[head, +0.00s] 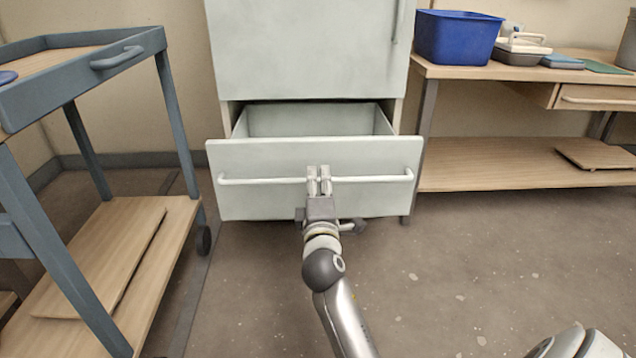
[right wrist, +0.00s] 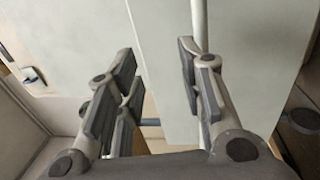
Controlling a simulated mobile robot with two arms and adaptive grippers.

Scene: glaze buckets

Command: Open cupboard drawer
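The cupboard (head: 305,50) is pale grey-green and stands in the middle of the head view. Its lower drawer (head: 270,202) is pulled out, and the empty-looking inside shows behind the front. The drawer's long white handle (head: 255,181) runs across the front. My right gripper (head: 319,178) is at the middle of this handle. In the right wrist view my right gripper (right wrist: 158,80) has its fingers spread with a clear gap. The handle (right wrist: 199,22) meets the right-hand finger there, and the finger hides part of it. My left gripper is not in view.
A blue-grey cart (head: 160,100) with wooden shelves stands on the left. A wooden workbench (head: 480,178) on the right bears a blue tub (head: 455,40) and several small items. The floor (head: 450,275) before the drawer is clear on the right.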

